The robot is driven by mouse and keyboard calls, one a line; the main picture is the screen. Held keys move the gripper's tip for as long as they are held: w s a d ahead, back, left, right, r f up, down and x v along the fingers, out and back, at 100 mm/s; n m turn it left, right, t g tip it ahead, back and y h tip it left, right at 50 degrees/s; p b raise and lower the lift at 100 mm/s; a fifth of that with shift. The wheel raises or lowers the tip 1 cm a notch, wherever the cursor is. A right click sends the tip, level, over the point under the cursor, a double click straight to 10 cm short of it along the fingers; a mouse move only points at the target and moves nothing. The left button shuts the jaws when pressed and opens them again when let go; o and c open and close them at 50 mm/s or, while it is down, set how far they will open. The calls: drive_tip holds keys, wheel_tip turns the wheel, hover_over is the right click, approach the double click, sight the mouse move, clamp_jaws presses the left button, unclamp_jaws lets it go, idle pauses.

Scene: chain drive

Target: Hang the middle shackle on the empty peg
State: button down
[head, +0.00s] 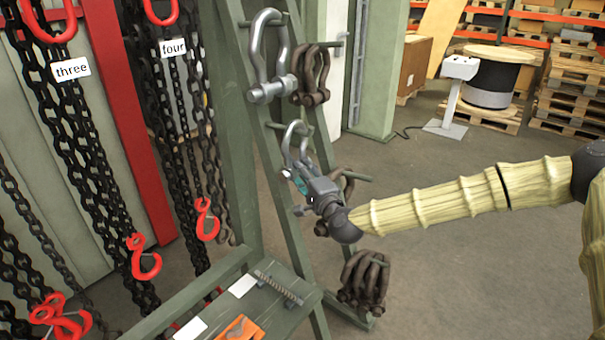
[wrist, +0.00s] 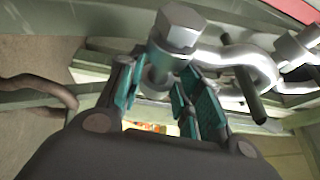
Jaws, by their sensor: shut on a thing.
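The middle shackle (head: 288,143), a silver one, is on the green rack in the head view, its bow upward. My gripper (head: 303,186) is at its lower end. In the wrist view the teal-padded fingers (wrist: 170,98) are closed around the shackle's bolt (wrist: 176,32), whose hex head sticks up between them. A dark green peg (wrist: 250,95) shows by a silver bow to the right; I cannot tell whether the held shackle's bow is around a peg. I cannot make out a clearly empty peg.
A larger silver shackle (head: 256,58) hangs above, with brown shackles (head: 311,75) beside it. Another brown shackle (head: 349,184) is just behind my gripper, and several more (head: 364,282) hang lower. Black chains (head: 90,150) with red hooks hang left. Open floor lies right.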

drive_tip(key=c, duration=0.9)
unclamp_jaws()
drive_tip(key=shift+r, duration=0.15)
drive_tip(key=v, duration=1.2)
drive_tip(key=s+a+f+n+g+h+b, duration=0.1)
drive_tip(key=s+f+n+g, duration=0.15)
drive_tip(key=s+f, duration=0.65)
drive_tip(key=s+f+n+g+b, duration=0.15)
drive_tip(key=s+f+g, duration=0.25)
drive_tip(key=f, duration=0.8)
drive_tip(key=s+a+f+n+g+h, duration=0.1)
drive_tip(key=s+f+n+g, duration=0.15)
drive_tip(key=s+f, duration=0.65)
drive_tip(key=s+d+f+n+g+h+b, duration=0.1)
drive_tip(key=s+d+f+n+g+h, duration=0.3)
drive_tip(key=s+d+f, duration=0.65)
drive_tip(key=s+d+f+n+g+h+b, duration=0.1)
drive_tip(key=s+d+f+g+h, duration=0.2)
drive_tip(key=s+d+f, duration=0.3)
drive_tip(key=s+d, duration=0.4)
drive_tip(key=d, duration=0.1)
drive_tip(key=shift+s+g, duration=0.3)
drive_tip(key=shift+n, duration=0.25)
